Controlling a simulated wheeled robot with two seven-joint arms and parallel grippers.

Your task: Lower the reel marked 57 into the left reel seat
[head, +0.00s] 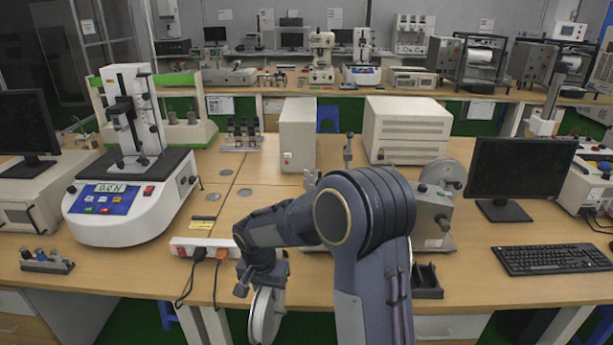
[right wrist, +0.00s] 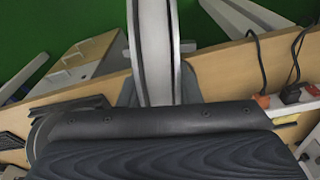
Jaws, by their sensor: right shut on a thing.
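A pale grey reel (head: 264,316) hangs edge-on at the bottom of the head view, in front of the bench's front edge. My right gripper (head: 262,287) is shut on it. The right wrist view shows the reel (right wrist: 155,45) as a tall grey disc with a dark groove along its rim, between the fingers of my right gripper (right wrist: 160,92). No number can be read on it. I cannot pick out the left reel seat; my right arm covers part of the bench. My left gripper is out of view.
The wooden bench (head: 345,275) carries a white power strip (head: 212,247) with cables just behind the reel. A test machine (head: 125,195) stands left. A grey machine with a disc (head: 435,205), a monitor (head: 522,172) and a keyboard (head: 552,258) stand right. A black tray (head: 427,282) lies near the front edge.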

